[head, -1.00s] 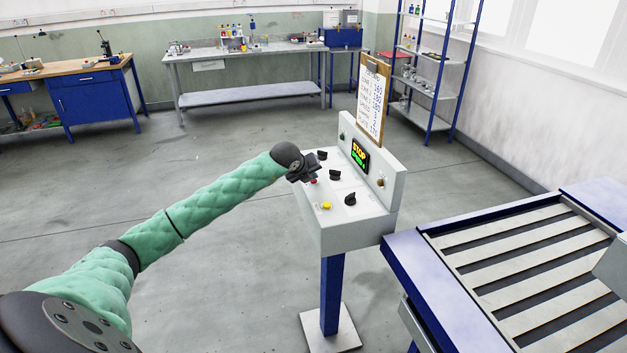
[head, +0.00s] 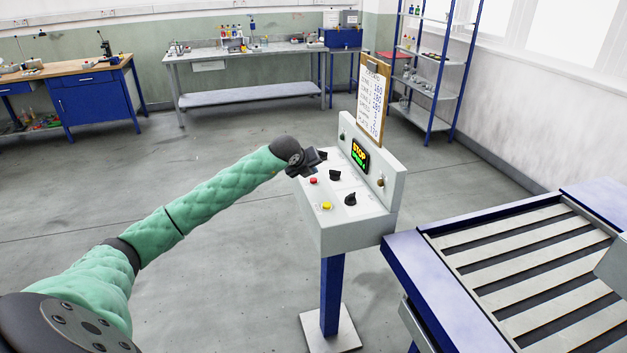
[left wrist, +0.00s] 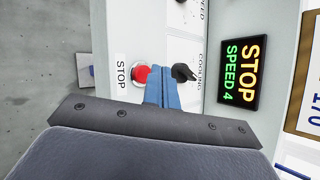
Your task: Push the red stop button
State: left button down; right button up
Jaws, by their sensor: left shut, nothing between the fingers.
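The red stop button (head: 313,181) sits near the left edge of the sloped top of the white control box (head: 345,232). In the left wrist view the red button (left wrist: 141,75) stands beside a label reading STOP (left wrist: 121,75). My left gripper (head: 318,163) is over the far left part of the panel, apart from the button in the head view. In the left wrist view its blue fingertips (left wrist: 162,88) are together and empty, just right of the button and partly overlapping its edge. Whether they touch it I cannot tell. My right gripper is not in view.
Black knobs (head: 350,199) and a yellow button (head: 327,206) share the panel. The display (head: 360,154) reads STOP and SPEED 4. A clipboard (head: 373,100) stands behind it. The floor at left is clear.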

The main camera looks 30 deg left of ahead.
aim_at(312, 181)
pick_arm(q)
jog(key=shift+r, duration=2.4)
